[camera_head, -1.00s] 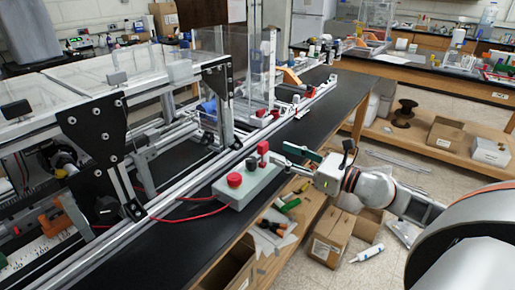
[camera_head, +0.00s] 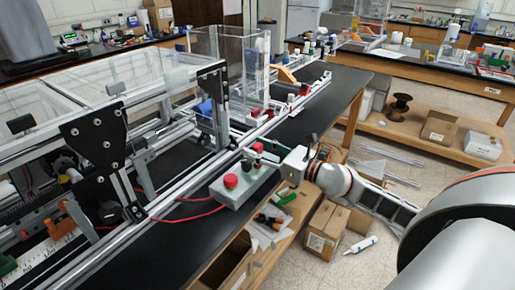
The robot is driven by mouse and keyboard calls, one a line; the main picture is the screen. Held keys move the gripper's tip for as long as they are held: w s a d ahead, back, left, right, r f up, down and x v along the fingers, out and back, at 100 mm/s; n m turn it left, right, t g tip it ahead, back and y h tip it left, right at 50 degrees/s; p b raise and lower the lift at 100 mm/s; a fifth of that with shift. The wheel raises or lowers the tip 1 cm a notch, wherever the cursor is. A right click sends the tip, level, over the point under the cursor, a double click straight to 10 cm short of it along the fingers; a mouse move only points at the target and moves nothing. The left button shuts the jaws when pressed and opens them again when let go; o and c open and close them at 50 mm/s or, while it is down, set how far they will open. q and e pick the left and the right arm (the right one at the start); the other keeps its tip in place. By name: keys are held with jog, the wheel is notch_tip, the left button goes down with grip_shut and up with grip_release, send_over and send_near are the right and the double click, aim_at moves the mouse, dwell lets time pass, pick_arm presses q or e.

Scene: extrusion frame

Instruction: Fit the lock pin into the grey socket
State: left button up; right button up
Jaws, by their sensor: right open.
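A light grey box (camera_head: 243,188) sits on the black bench edge beside the frame. It carries a red round button (camera_head: 230,181), a small dark round piece (camera_head: 247,164) and a small upright red piece (camera_head: 258,147). I cannot tell for sure which of these are the lock pin and the grey socket. My right gripper (camera_head: 258,156) comes in from the right, open, with its fingers at the red piece and partly covering it. Whether they touch it is too small to tell. My left gripper is not in view.
The aluminium extrusion frame (camera_head: 165,208) with its rails runs along the bench just left of the box. Red cables (camera_head: 190,217) lie on the bench. An open cardboard box (camera_head: 327,228) and a white bottle (camera_head: 360,244) are below at right.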

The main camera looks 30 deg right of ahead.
jog(key=shift+w, duration=0.1)
grip_shut()
jog(key=shift+r, duration=0.1)
